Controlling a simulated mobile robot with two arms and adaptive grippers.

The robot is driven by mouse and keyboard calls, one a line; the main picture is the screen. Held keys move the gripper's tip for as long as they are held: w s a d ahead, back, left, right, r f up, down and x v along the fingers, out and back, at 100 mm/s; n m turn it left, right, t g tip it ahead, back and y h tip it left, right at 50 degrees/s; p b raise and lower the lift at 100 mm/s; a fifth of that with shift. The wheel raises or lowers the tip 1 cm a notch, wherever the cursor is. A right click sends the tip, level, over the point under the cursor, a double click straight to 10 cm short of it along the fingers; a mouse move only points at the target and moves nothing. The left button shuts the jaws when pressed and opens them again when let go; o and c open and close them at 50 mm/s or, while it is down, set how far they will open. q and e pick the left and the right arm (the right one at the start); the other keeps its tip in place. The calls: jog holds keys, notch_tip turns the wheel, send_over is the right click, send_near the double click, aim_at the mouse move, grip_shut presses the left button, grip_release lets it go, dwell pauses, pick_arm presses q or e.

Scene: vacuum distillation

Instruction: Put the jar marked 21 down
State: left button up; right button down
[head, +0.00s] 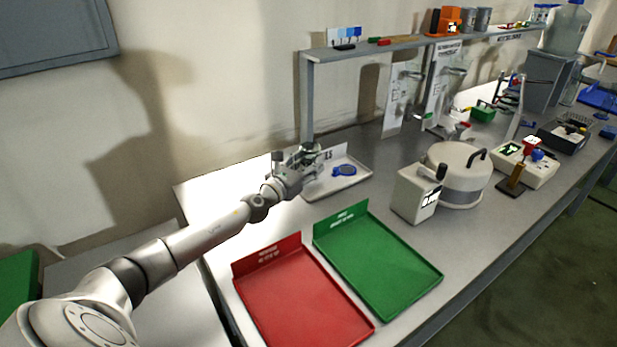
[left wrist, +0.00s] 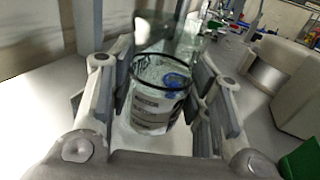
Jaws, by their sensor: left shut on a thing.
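A clear glass jar with a dark rim and a pale printed label (left wrist: 150,108) stands between the fingers of my left gripper in the left wrist view. The label is too blurred to read a number. My left gripper (head: 297,160) is shut on this jar, over the left end of a white tray (head: 350,184) in the head view. In the head view the gripper mostly hides the jar. I cannot tell whether the jar's base touches the tray. My right gripper is not in view.
A blue object (head: 344,170) lies on the white tray, right of my gripper. A red tray (head: 300,300) and a green tray (head: 380,250) lie nearer the front. A shelf post (head: 308,100) rises behind the gripper. A white box (head: 415,195) and round pot (head: 458,175) stand right.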

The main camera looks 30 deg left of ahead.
pick_arm(q)
jog(key=shift+f+b, duration=0.65)
jog(key=shift+f, duration=0.85)
jog(key=o, duration=1.1)
jog(key=shift+f, duration=0.1)
jog(key=s, duration=0.9)
jog(key=shift+s, duration=1.5)
